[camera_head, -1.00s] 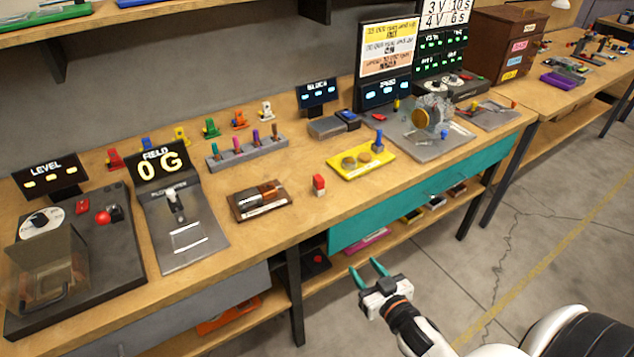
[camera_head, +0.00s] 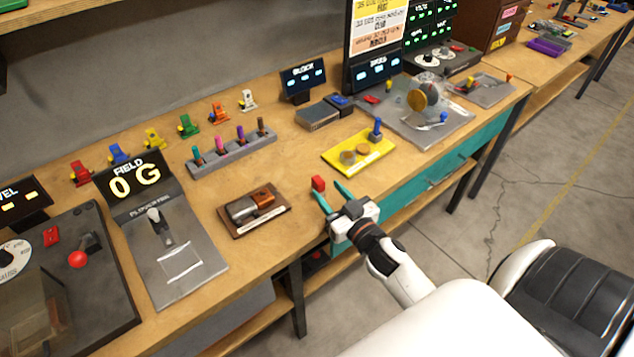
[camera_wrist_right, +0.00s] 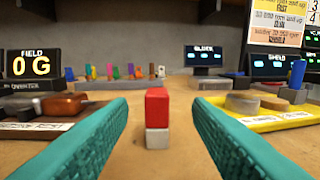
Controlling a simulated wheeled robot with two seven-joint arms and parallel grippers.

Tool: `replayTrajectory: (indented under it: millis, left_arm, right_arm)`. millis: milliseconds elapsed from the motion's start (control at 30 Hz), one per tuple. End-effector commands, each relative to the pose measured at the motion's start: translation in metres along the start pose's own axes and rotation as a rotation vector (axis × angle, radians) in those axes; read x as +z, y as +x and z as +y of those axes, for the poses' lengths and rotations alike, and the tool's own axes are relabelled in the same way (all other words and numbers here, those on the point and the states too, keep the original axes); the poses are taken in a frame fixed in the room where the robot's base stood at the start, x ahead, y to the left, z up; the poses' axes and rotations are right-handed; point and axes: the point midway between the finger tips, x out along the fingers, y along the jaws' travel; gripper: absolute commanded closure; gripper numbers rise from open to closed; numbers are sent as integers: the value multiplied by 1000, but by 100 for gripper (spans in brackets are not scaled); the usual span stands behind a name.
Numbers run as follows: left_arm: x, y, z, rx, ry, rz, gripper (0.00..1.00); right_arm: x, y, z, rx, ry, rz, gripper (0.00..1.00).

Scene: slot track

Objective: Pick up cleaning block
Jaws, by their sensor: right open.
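A small upright block, red on top and pale grey below (camera_head: 318,183), stands on the wooden bench near its front edge; I take it to be the cleaning block. In the right wrist view the block (camera_wrist_right: 157,112) stands just ahead, between the lines of the two teal fingers. My right gripper (camera_head: 328,192) is open and empty at the bench's front edge, with its fingers pointing at the block. In the head view its fingers overlap the block's lower part. My left gripper is not in view.
A wooden tray (camera_head: 236,232) with metal and brown pieces lies left of the block. A yellow tray (camera_head: 338,159) with round discs lies to the right. A grey rack (camera_head: 232,151) of coloured pegs stands behind. The bench around the block is clear.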

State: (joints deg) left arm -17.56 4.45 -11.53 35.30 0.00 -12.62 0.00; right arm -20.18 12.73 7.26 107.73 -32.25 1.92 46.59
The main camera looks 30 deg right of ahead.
Motion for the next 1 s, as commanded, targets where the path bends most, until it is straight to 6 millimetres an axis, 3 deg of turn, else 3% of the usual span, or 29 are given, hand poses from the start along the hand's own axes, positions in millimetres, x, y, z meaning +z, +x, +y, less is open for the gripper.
replayTrajectory:
  millis: [167,533,833,867,1000]
  left_arm:
    - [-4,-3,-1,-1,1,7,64]
    - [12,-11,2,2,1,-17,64]
    - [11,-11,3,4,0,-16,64]
    - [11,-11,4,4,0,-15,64]
    - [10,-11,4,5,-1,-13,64]
  right_arm:
    - [0,16,0,-1,1,0,55]
    - [-3,63,3,0,1,-1,55]
    - [-4,68,3,0,1,1,55]
    - [-4,68,3,0,1,1,56]
    - [-4,68,3,0,1,1,79]
